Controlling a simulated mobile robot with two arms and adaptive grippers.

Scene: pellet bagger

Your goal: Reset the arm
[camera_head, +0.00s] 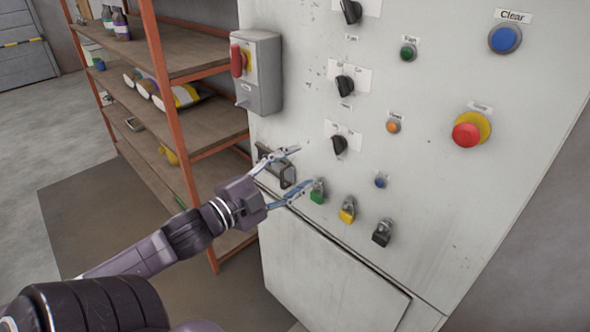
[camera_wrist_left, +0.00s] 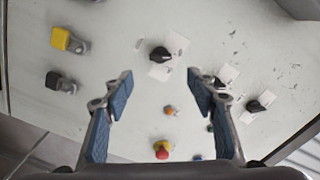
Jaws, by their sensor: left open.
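My left gripper (camera_head: 302,167) is open and empty in front of the pale control panel (camera_head: 440,195). In the head view its fingers lie left of the lowest black knob (camera_head: 339,145), and the lower fingertip appears close to a green padlock (camera_head: 317,192). I cannot tell whether they touch. In the left wrist view, the gripper (camera_wrist_left: 160,93) has its blue finger pads wide apart with nothing between them but panel. A black knob (camera_wrist_left: 159,54) shows beyond the fingertips. My right gripper is not in view.
A yellow padlock (camera_head: 347,215) and a black padlock (camera_head: 381,237) hang beside the green one. A red stop button (camera_head: 466,135) and a blue button (camera_head: 504,39) stick out at right. A shelf rack (camera_head: 205,137) stands left. Open floor (camera_head: 35,130) lies beyond.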

